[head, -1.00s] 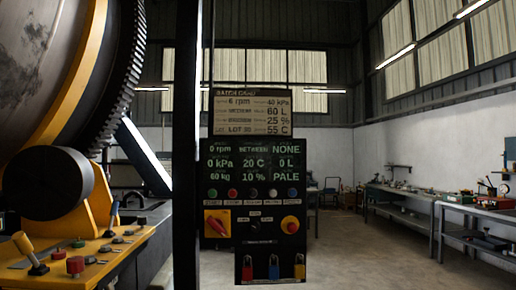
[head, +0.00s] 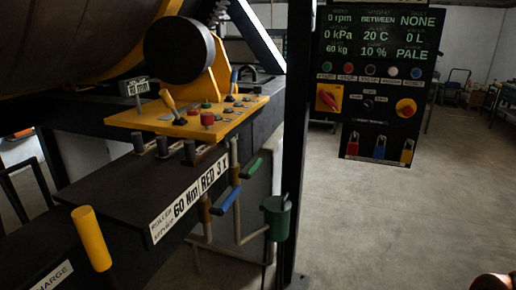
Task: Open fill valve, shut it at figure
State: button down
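Two pipes with lever handles run down the side of the dark machine bench in the head view. One has a green handle (head: 251,168) and one has a blue handle (head: 226,201). No label shows which of them, if either, is the fill valve. A green cup (head: 276,217) stands at the end of a bent pipe beside them. The control panel (head: 373,84) reads 0 rpm, 0 kPa, 60 kg, 20 C, 10 %, 0 L, NONE and PALE.
A yellow console (head: 188,122) with levers and knobs sits below the large drum (head: 70,40). A yellow post handle (head: 91,238) stands at the lower left. A dark upright post (head: 297,150) stands before the panel. Open floor (head: 400,215) lies at right.

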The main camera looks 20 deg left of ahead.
aim_at(220, 211)
jog(key=u, duration=1.8)
jog(key=i, duration=0.35)
jog(key=u, duration=0.05)
